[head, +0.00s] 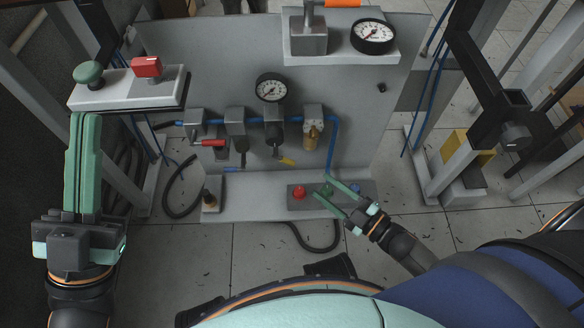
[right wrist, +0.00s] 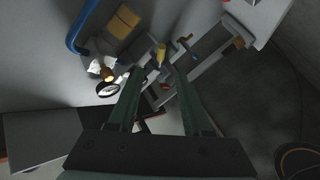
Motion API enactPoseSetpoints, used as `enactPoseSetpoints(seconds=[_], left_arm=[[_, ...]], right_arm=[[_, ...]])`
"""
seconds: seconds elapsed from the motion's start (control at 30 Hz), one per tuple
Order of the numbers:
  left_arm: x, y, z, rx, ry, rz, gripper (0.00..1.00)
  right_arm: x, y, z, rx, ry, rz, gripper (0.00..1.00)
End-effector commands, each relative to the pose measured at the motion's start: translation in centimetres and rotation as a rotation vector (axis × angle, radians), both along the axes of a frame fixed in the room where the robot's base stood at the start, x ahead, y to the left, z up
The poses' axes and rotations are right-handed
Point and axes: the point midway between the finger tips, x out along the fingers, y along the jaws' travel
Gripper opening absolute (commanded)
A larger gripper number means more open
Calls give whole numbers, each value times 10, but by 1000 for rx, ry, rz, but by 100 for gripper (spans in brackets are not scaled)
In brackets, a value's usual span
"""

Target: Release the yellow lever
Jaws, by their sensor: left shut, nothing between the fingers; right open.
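The yellow lever (head: 286,161) sticks out below the row of valves on the grey panel, pointing down and to the right. In the right wrist view a yellow tip (right wrist: 161,52), which looks like this lever, shows beyond and between my fingertips. My right gripper (head: 321,187) is open and empty. In the head view it is below and right of the lever, in front of the lower ledge; it also shows in the right wrist view (right wrist: 161,74). I see no contact with the lever. My left gripper (head: 86,116) is shut and empty, pointing up at the far left.
A shelf (head: 125,98) with a green knob and a red switch is just above my left fingertips. A red-handled valve (head: 212,143) and a brass fitting (head: 312,132) flank the lever. The lower ledge (head: 250,184) carries a box with a red button (head: 299,192). Blue tubing runs down the right.

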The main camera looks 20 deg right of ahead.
Motion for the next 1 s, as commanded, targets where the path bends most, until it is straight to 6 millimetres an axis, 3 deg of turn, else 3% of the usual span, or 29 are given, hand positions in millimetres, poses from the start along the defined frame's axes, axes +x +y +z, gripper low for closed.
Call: enactPoseSetpoints(seconds=[0.27, 0.7, 1.0], left_arm=[[-4, -1, -6, 3, -23, -6, 0], [-3, -5, -36, 26, -13, 5, 0], [-2, -6, -41, 33, -13, 7, 0]], right_arm=[[17, 10, -4, -3, -16, 13, 50], [90, 53, -5, -3, -15, 12, 50], [107, 63, -4, -5, -10, 10, 50]])
